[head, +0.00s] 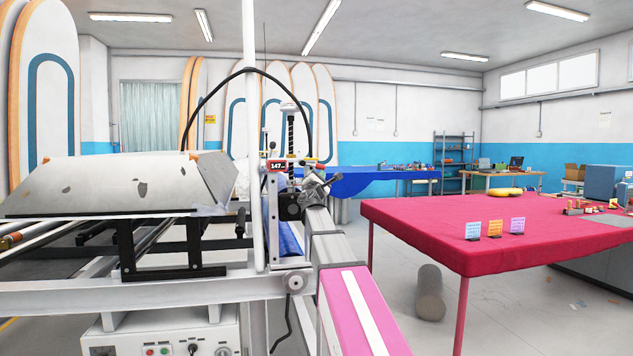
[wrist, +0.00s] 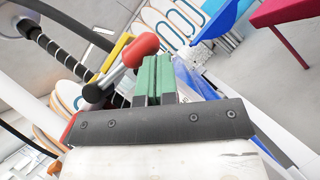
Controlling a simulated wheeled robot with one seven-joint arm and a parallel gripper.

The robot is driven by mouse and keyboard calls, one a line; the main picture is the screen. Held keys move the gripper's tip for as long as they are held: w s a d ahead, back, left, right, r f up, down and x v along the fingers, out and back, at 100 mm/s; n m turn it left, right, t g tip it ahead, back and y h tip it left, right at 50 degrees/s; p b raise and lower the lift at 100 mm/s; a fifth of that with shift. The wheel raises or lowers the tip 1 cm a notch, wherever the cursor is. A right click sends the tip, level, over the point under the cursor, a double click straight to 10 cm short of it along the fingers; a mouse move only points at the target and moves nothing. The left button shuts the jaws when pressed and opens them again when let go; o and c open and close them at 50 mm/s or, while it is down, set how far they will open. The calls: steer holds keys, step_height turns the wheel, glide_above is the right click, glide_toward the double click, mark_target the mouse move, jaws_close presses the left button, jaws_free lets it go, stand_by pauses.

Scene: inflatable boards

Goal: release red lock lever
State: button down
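The red lock lever shows in the wrist view as a red knob (wrist: 140,47) on a bright metal rod (wrist: 112,77), slanting up from a black pivot. My gripper (wrist: 157,60) shows two green finger pads side by side with only a thin dark line between them. They look shut, and nothing is visible between them. The knob lies at the tips, over the left finger in the picture; whether they touch I cannot tell. In the head view my gripper (head: 318,187) is beside the clamp post, just below small red parts that are too small to tell apart.
A threaded black spindle (wrist: 55,48) and a yellow part (wrist: 116,54) stand close to the lever. A white upright post (head: 254,130) and a black cable are left of my gripper.

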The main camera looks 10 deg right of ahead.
steer(key=shift+d+r, duration=0.45)
steer(key=shift+r, duration=0.4)
